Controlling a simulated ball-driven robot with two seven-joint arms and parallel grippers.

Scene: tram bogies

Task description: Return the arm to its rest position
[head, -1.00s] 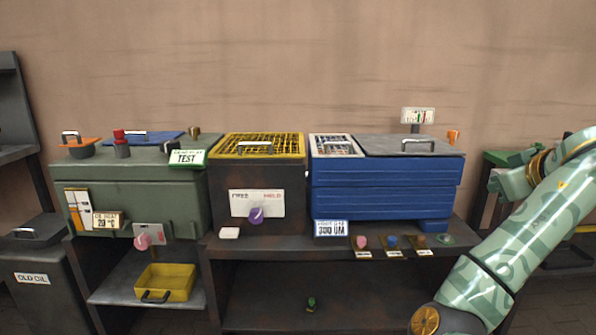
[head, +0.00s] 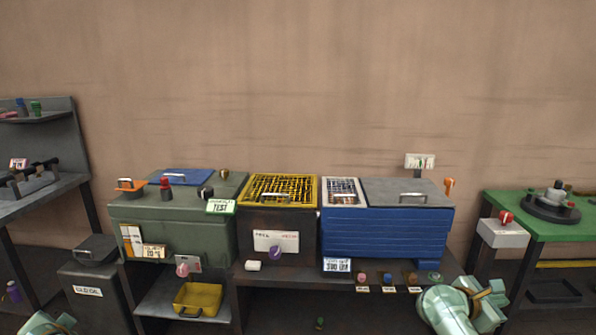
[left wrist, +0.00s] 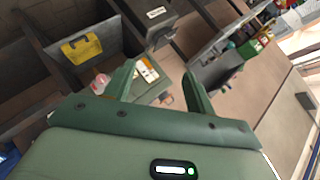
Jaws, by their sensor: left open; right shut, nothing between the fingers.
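My right arm, pale green, shows at the lower right of the head view. Its gripper (head: 488,296) is in front of the bench's right end, small and partly turned away, shut and empty. My left arm only shows as a green piece at the bottom left edge of the head view. In the left wrist view my left gripper (left wrist: 157,82) has its two green fingers spread apart, with nothing held between them. Beyond the fingers are the bench units, seen tilted.
A dark bench carries a green tank (head: 180,236), a yellow-grated unit (head: 278,218) and a blue box (head: 385,232). A yellow tray (head: 198,298) sits on the lower shelf. A green table (head: 545,228) stands right, an old-oil bin (head: 92,300) left. The wall above is bare.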

